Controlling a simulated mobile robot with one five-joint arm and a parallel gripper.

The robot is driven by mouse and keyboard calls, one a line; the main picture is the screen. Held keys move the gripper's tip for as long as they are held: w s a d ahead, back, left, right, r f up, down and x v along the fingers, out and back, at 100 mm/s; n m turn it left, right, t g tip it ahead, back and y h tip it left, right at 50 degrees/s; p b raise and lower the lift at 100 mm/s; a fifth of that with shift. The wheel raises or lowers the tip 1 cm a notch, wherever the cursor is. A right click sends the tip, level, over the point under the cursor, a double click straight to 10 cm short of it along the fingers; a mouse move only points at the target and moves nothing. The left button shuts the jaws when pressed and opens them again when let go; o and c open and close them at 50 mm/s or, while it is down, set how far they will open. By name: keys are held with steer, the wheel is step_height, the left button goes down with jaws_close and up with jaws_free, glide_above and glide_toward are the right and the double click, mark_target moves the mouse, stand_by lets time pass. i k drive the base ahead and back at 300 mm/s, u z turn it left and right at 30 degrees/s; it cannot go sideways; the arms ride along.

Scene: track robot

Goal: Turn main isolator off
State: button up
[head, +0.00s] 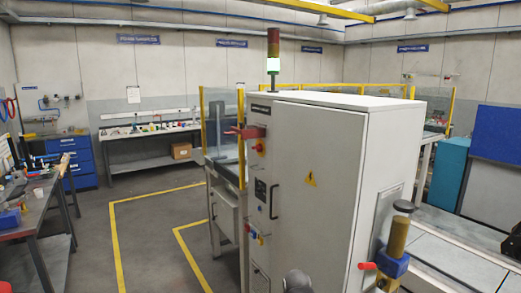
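A tall light-grey control cabinet (318,130) stands in the middle of the head view, its door facing left and toward me. High on the door's left side is a small red-and-yellow rotary switch (259,147), which looks like the main isolator. Its exact handle angle is too small to tell. A red bracket-like part (245,132) sticks out leftward just above it. I cannot make out my gripper in this view, and nothing is seen touching the switch.
The cabinet door has a dark handle (274,201), a yellow warning triangle (310,180) and small buttons (253,234) lower down. A blue-and-amber fitting with a red knob (393,262) stands at the cabinet's right. Floor with yellow lines (119,250) is open at left, beside a workbench (38,222).

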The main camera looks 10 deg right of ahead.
mark_target(258, 148)
steer(key=u, duration=0.25)
steer(key=i, duration=1.2)
steer(key=u, duration=1.05)
steer(key=i, duration=0.8)
steer(key=u, duration=0.6)
steer(key=k, duration=0.7)
steer(key=u, duration=0.2)
steer(key=i, duration=0.7)
steer(key=z, duration=0.15)
